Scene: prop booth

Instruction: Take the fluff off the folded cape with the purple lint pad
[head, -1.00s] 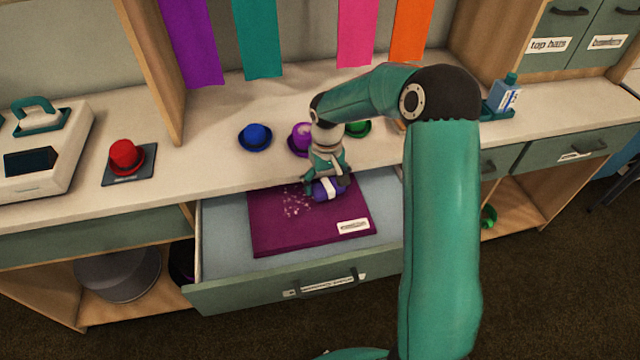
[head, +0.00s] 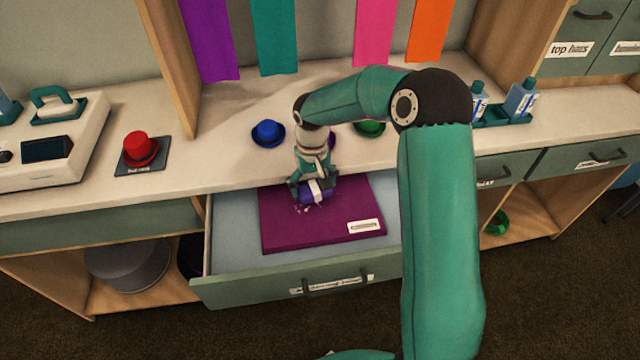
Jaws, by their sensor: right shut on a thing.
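The folded cape (head: 290,235) is a flat dark magenta block with a white label near its front right corner. It lies in the open drawer (head: 232,215). My right gripper (head: 314,184) is shut on the purple lint pad (head: 306,198), which has a pale band. The pad is at the cape's upper left-middle and looks to touch its top. A few pale specks of fluff (head: 302,209) show just beside the pad; any under it are hidden. My left gripper is not in view.
A blue hat (head: 268,133), a green hat (head: 369,128) and a mostly hidden purple hat stand on the counter behind my right arm. Bottles (head: 521,99) stand in a teal tray at right.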

